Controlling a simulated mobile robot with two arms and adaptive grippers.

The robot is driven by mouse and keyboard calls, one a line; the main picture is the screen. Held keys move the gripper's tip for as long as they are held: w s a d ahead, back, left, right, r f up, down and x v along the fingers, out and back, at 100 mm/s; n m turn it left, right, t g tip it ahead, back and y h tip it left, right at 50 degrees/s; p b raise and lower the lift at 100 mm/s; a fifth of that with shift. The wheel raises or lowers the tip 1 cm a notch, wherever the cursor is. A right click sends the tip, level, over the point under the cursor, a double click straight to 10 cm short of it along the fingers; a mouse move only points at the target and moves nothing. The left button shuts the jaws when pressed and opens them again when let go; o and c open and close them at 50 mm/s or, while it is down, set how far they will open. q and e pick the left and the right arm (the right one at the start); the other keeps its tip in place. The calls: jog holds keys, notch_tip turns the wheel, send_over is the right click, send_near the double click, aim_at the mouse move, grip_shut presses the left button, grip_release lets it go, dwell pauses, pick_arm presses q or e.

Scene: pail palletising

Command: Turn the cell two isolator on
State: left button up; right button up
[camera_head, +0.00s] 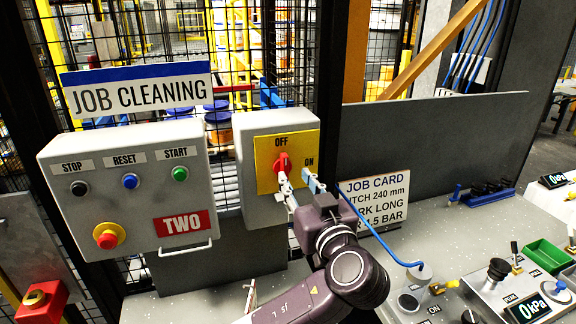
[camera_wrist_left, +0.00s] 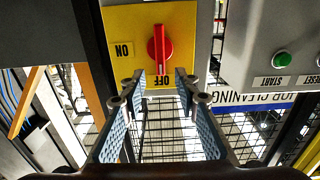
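The isolator is a grey box (camera_head: 243,160) on the mesh fence with a yellow plate (camera_head: 265,180) marked OFF at the top and ON at the right. Its red handle (camera_head: 282,165) stands upright, in line with OFF. The wrist view shows this upside down, with the red handle (camera_wrist_left: 160,48) pointing along OFF. My left gripper (camera_head: 299,184) is at the plate, just below and right of the handle in the head view. In the wrist view its open fingers (camera_wrist_left: 162,82) lie either side of the handle's line; contact cannot be told. My right gripper is not in view.
A grey control box (camera_head: 140,235) labelled TWO, with stop, reset and start buttons and a red emergency button (camera_head: 107,236), hangs left of the isolator. A job card (camera_head: 378,195) stands to the right. A bench (camera_head: 450,215) with instruments and a green tray (camera_head: 546,256) lies at right.

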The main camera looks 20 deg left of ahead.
aim_at(286, 165)
pick_arm(q)
jog(key=p+x, duration=0.2)
jog(key=x, duration=0.3)
jog(key=shift+w+a+r, duration=0.1)
jog(key=shift+w+a, duration=0.05)
jog(key=shift+a, duration=0.1)
jog(key=shift+w+a, duration=0.2)
jog(key=shift+w, duration=0.15)
jog(key=shift+c, duration=0.3)
grip_shut()
